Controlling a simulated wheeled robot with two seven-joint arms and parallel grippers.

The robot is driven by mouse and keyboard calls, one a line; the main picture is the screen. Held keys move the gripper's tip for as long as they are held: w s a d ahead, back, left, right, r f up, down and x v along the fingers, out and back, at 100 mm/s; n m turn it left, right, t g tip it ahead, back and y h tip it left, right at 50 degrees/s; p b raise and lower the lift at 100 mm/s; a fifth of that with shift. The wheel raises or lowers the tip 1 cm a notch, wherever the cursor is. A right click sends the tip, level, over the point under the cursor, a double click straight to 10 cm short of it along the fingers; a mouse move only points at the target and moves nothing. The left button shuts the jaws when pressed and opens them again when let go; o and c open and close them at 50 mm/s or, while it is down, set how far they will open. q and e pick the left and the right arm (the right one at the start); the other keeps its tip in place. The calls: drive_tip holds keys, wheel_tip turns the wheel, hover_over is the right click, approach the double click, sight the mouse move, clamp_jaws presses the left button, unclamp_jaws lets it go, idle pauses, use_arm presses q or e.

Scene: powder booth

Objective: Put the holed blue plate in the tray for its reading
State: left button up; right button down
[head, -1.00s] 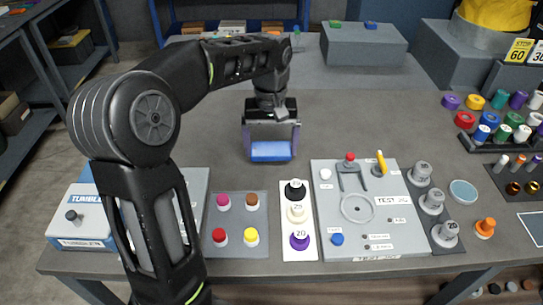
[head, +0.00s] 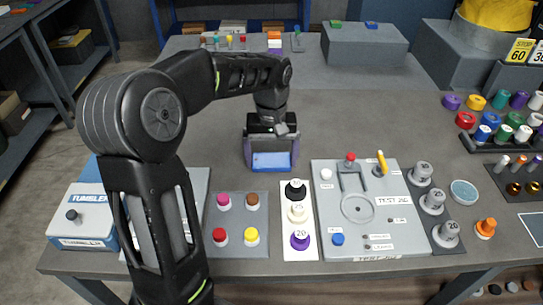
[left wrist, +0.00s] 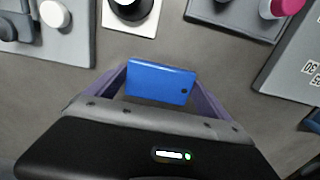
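The blue plate (left wrist: 160,82) has a small dark hole near one corner in the left wrist view. It also shows in the head view (head: 271,161). My left gripper (head: 271,155) has purple fingers shut on the plate's two sides, over the bare table behind the coloured pegs. How far the plate is above the table is hard to tell. A grey test panel (head: 335,222) stands to the right, with a round ring (head: 358,209), a U-shaped bracket and a yellow lever. I cannot tell which part is the tray. My right gripper is not in view.
A strip with black, cream and purple knobs (head: 299,239) and a grey mat (head: 237,241) with coloured pegs lie in front. Grey weights (head: 432,202) stand right of the panel. A white tumbler box (head: 80,222) is at left. The table behind the panel is clear.

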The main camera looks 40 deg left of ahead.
sight(272, 161)
use_arm(q)
drive_tip(key=shift+o, duration=0.6)
drive_tip(key=shift+r, duration=0.1)
drive_tip(key=shift+r, duration=0.5)
wheel_tip(272, 161, up, 11)
drive_tip(key=p, duration=0.3)
